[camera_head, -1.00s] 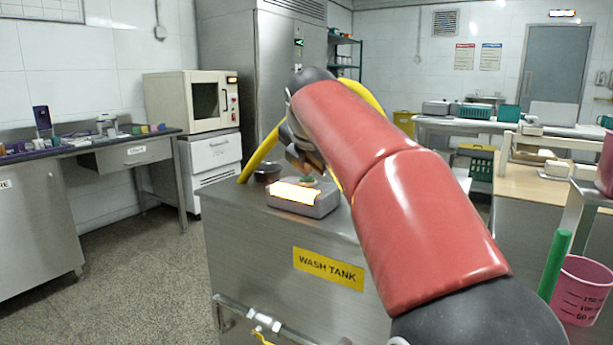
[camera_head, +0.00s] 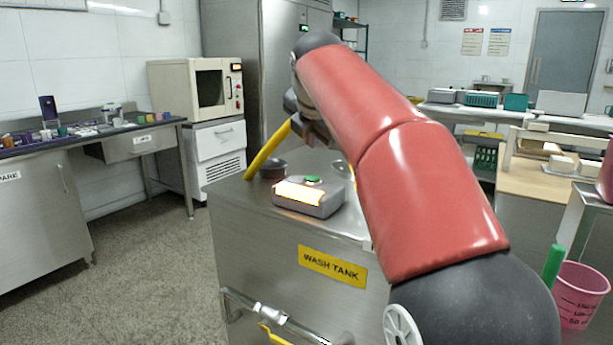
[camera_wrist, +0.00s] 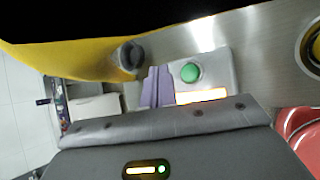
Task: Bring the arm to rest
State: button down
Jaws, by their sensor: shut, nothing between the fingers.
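My red arm reaches over the steel wash tank (camera_head: 290,245) in the head view, and my gripper (camera_head: 318,132) is above the tank's top, partly hidden behind the arm. In the wrist view my gripper's fingers (camera_wrist: 157,88) are together with nothing between them. A grey control box (camera_head: 322,205) with a green button (camera_head: 313,180) and a lit panel sits on the tank top, below and apart from my gripper. The same box shows in the wrist view (camera_wrist: 222,68), with its green button (camera_wrist: 190,72) beside the fingers in the picture.
A yellow hose (camera_head: 268,148) rises from the tank top beside a dark round fitting (camera_head: 272,169). A pink measuring bucket (camera_head: 581,296) and green pole stand at right. A bench (camera_head: 85,140) and white oven (camera_head: 196,88) stand at left. Open floor lies at lower left.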

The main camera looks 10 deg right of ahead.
jog(key=s+f+m+g, duration=0.1)
jog(key=s+f+m, duration=1.1)
jog(key=s+f, duration=0.2)
jog(key=s+f+m+g+y, duration=0.1)
jog(key=s+f+m+g, duration=0.1)
jog(key=s+f+m, duration=1.1)
jog(key=s+f, duration=0.1)
jog(key=s, duration=0.4)
jog(key=shift+s+d+f, duration=0.15)
